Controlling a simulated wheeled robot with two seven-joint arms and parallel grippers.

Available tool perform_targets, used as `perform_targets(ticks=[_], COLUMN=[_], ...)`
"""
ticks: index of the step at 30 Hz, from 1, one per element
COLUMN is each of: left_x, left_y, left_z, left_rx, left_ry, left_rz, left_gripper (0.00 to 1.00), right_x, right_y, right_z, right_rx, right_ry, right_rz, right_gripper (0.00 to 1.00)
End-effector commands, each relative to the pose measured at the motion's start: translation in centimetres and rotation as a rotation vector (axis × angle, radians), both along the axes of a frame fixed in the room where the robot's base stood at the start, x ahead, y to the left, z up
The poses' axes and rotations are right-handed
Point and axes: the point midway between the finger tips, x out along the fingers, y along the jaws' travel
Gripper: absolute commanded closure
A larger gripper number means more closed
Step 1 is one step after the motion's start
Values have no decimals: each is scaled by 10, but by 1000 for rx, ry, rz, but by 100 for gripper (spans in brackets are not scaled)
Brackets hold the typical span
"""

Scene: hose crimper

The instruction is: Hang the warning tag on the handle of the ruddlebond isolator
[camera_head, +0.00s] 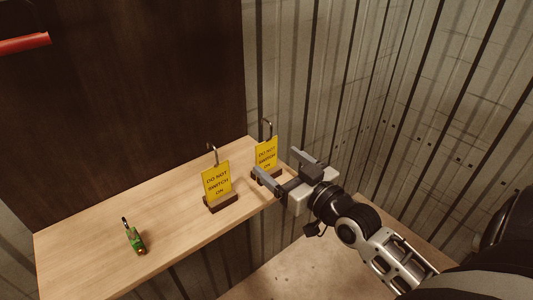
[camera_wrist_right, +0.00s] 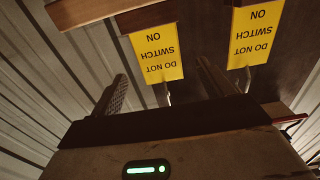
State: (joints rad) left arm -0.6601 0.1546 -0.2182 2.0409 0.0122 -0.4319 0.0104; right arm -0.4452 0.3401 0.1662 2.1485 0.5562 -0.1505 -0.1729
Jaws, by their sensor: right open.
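Two yellow warning tags reading "DO NOT SWITCH ON" stand upright in dark bases on the wooden shelf, each with a metal hook on top. The right tag (camera_head: 265,154) is at the shelf's right end; the left tag (camera_head: 216,181) is nearer its middle. My right gripper (camera_head: 276,161) is open and empty in front of the right tag. In the right wrist view, upside down, the right tag (camera_wrist_right: 157,55) shows between the fingertips (camera_wrist_right: 163,72), and the left tag (camera_wrist_right: 252,35) lies off to the right. A red bar (camera_head: 24,43), perhaps a handle, shows at upper left; no isolator name is legible. My left gripper is not in view.
A small green tool-like object (camera_head: 134,238) lies on the left part of the wooden shelf (camera_head: 85,255). A dark panel (camera_head: 130,90) rises behind the shelf, and corrugated wall (camera_head: 400,100) is on the right. The shelf between the green object and left tag is clear.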

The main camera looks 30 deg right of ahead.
Motion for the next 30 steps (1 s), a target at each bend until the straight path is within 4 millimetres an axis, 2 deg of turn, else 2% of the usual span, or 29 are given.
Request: perform_targets(ticks=[3,8,15,18,26,29,30], left_x=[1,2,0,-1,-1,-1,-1], left_y=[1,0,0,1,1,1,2], left_z=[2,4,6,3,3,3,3], left_rx=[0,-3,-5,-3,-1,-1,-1], left_ry=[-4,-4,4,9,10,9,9], left_rz=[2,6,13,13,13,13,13], left_gripper=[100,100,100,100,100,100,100], right_x=[14,24,59,68,70,70,70], right_y=[1,2,4,5,5,5,5], right_z=[0,0,1,0,-1,-1,-1], right_rx=[2,1,2,2,0,0,0], right_ry=[1,1,2,3,4,3,3], right_rz=[-1,0,0,-1,0,0,0], right_gripper=[20,20,20,20,20,45,56])
